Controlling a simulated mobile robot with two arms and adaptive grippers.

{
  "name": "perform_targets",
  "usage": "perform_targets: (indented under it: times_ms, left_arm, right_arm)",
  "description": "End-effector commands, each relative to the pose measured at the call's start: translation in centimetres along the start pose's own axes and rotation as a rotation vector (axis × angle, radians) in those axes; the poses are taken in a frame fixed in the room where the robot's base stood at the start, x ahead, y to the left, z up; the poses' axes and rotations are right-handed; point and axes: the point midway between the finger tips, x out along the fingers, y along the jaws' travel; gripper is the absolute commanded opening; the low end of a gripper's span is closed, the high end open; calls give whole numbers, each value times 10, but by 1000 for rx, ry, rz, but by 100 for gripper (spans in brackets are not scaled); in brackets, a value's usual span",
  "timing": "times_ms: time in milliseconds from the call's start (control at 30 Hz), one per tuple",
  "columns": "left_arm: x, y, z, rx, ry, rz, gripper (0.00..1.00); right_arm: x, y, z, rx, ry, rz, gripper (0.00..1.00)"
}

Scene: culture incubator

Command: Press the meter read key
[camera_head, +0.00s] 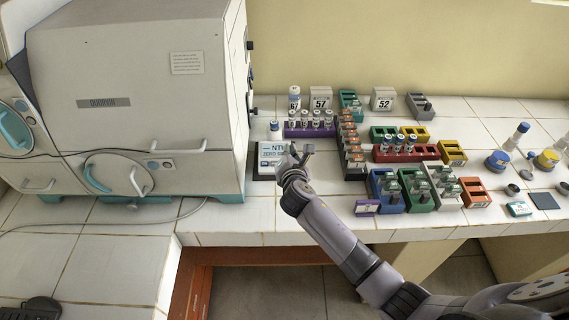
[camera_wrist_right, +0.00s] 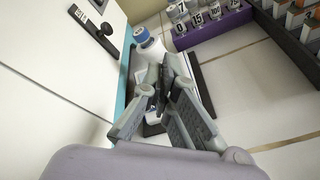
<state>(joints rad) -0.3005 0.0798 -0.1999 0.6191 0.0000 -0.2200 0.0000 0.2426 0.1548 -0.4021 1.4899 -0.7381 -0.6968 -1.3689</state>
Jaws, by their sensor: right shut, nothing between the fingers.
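The meter (camera_head: 269,158) is a small box with a light panel reading "NTU" and "ZERO" on a dark base. It stands on the white tiled bench beside the large incubator (camera_head: 140,60). My right gripper (camera_head: 299,152) is shut and empty, at the meter's right side in the head view and partly over it. In the wrist view the closed fingers (camera_wrist_right: 166,72) hide most of the meter. The read key cannot be made out, and I cannot tell whether the fingertips touch the meter. My left gripper is out of view.
A blue-capped vial (camera_head: 274,131) stands behind the meter and shows in the wrist view (camera_wrist_right: 148,46). A purple rack (camera_head: 310,133) with several vials is close behind. Coloured racks fill the bench to the right. The incubator wall bounds the left.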

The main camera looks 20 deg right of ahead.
Motion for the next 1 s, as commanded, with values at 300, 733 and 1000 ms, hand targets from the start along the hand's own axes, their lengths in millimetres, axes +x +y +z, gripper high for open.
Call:
perform_targets:
  times_ms: [300,733,1000]
  left_arm:
    - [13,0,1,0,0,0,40]
    - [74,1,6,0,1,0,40]
    - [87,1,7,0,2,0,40]
  right_arm:
    - [7,-7,-7,4,0,-1,0]
    - [45,-36,-37,6,0,0,0]
    - [60,-44,-44,4,0,-1,0]
